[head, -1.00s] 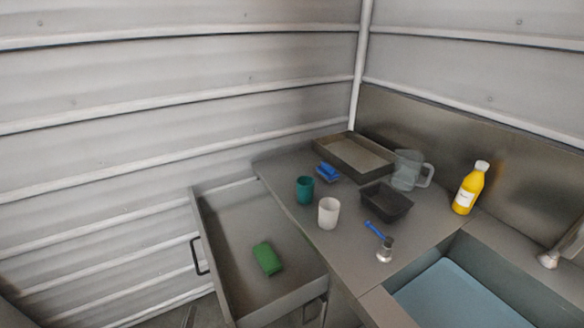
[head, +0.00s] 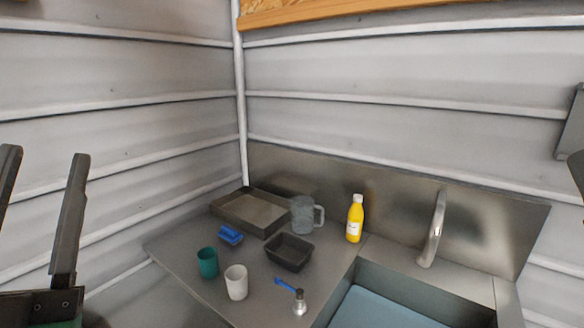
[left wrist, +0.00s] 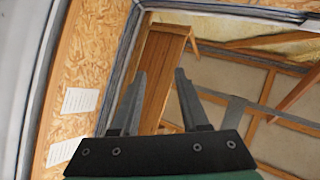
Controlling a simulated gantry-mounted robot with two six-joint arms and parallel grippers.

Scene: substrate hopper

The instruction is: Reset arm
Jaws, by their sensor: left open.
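My left gripper (head: 44,155) stands upright at the left edge of the head view, in front of the wall and well apart from the counter. Its two dark fingers are spread with nothing between them. In the left wrist view the same fingers (left wrist: 160,74) are apart and empty, pointing up toward a wooden beam and the ceiling.
The steel counter (head: 180,246) holds a teal cup (head: 207,263), white cup (head: 236,282), blue sponge (head: 230,235), tray (head: 217,210), black container (head: 288,255), clear jug (head: 303,215) and yellow bottle (head: 355,220). A faucet (head: 433,230) stands by the sink. Unclear dark shapes (head: 573,130) sit at right.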

